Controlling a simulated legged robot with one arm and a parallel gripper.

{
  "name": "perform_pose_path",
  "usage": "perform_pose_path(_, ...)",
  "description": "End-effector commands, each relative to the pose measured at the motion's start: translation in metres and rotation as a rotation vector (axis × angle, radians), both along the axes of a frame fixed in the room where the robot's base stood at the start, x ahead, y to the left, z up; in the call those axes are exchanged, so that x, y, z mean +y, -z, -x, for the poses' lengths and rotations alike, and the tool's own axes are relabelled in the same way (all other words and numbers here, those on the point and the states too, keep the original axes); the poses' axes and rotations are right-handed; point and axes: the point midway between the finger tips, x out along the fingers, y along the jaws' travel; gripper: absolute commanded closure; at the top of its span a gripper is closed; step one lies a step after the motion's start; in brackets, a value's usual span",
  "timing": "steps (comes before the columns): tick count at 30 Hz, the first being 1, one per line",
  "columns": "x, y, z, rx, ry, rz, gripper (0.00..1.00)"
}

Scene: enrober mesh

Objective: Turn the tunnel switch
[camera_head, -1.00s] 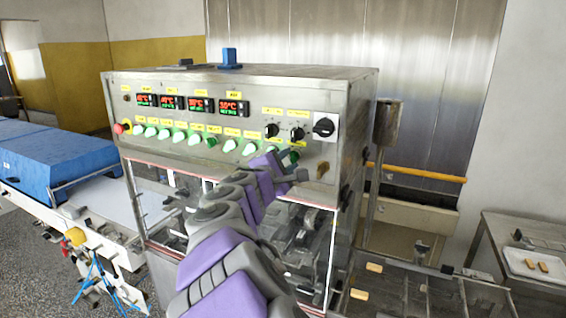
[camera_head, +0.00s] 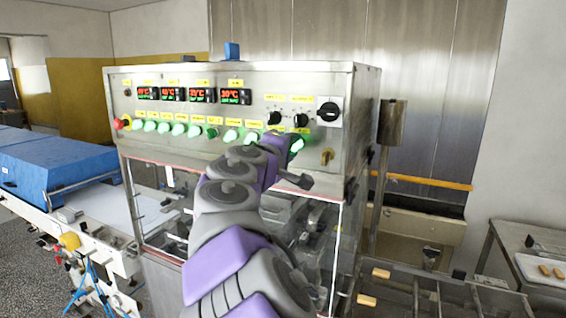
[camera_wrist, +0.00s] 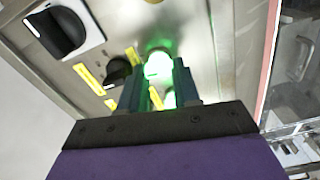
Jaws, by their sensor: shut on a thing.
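A row of green switches runs along the front of the steel control panel (camera_head: 180,108). The rightmost green switch (camera_head: 296,146) glows brightly at my gripper (camera_head: 288,143). In the wrist view, my gripper (camera_wrist: 157,82) has its two dark fingers on either side of a glowing green switch (camera_wrist: 158,65) and is shut on it. A second green glow (camera_wrist: 170,98) shows lower between the fingers. The yellow labels are too small to read, so I cannot confirm which one is named tunnel. My gripper and wrist hide part of the row in the head view.
Two black knobs (camera_head: 274,118) and a large black rotary switch (camera_head: 328,112) sit just above and right. A red button (camera_head: 122,122) is at the panel's left end. A brass-coloured fitting (camera_head: 327,156) sticks out below right.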

Motion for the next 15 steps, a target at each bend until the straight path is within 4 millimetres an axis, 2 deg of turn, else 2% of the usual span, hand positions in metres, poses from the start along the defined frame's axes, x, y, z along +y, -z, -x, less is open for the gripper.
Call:
perform_pose_path(1,-0.0055,0.0082,-0.0016,-0.008,0.012,-0.042,0.99)
perform_pose_path(15,-0.0008,0.01,-0.0055,-0.093,0.011,-0.294,0.98)
